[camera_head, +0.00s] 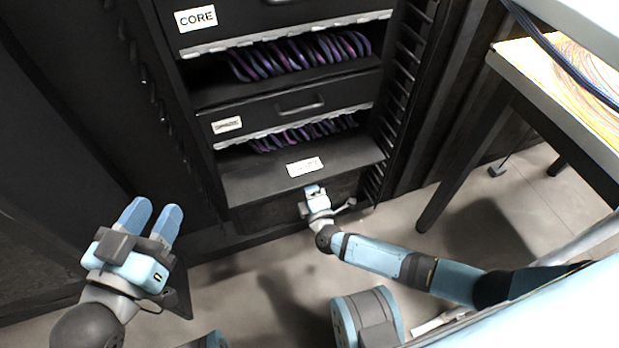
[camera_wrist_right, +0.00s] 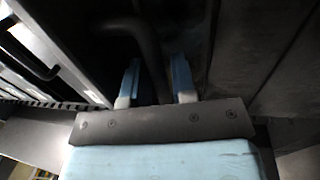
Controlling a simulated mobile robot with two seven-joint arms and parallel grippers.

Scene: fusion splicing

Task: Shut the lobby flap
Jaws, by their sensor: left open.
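The lowest flap (camera_head: 250,183) on the dark rack in the head view hangs open below a row of purple cables, its face tilted up. Its white label (camera_head: 305,166) is too blurred to read, so I cannot confirm it is the lobby flap. My right gripper (camera_head: 314,190) is just below the flap's front edge. In the right wrist view its blue fingers (camera_wrist_right: 156,85) are apart, with a dark curved bar (camera_wrist_right: 150,45), like a handle, between them; contact is unclear. My left gripper (camera_head: 155,220) is open and empty, left of the rack front.
Above are a middle panel (camera_head: 290,103) with a handle and a drawer labelled CORE (camera_head: 196,18), with purple cables (camera_head: 300,55) between. A table (camera_head: 560,85) with yellow fibres stands at right. Grey floor (camera_head: 250,290) lies open in front of the rack.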

